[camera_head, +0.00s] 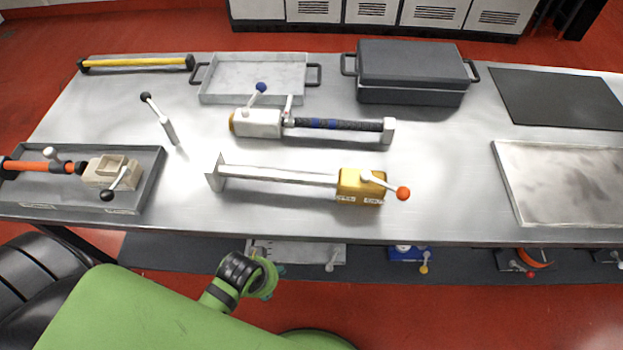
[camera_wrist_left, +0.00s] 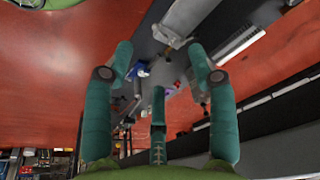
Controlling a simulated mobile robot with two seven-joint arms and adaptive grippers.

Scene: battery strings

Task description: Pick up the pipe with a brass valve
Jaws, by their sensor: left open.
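The pipe with a brass valve (camera_head: 278,174) lies on the metal table in the head view, near the front edge. Its square end plate is at the left; the brass valve block (camera_head: 360,187) is at the right, with a white lever ending in an orange ball. My left gripper (camera_head: 268,278) shows small and partly hidden below the table's front edge, apart from the pipe. In the left wrist view my left gripper (camera_wrist_left: 158,72) has its teal fingers spread, with nothing between them. I cannot make out the brass valve pipe there. My right gripper is not in view.
Behind the pipe lies a white-and-black valve pipe (camera_head: 338,125). A grey tray (camera_head: 153,192) holds an orange-handled valve. A loose lever (camera_head: 160,120), a metal tray (camera_head: 253,75), a dark box (camera_head: 412,70) and a yellow bar (camera_head: 135,62) stand around.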

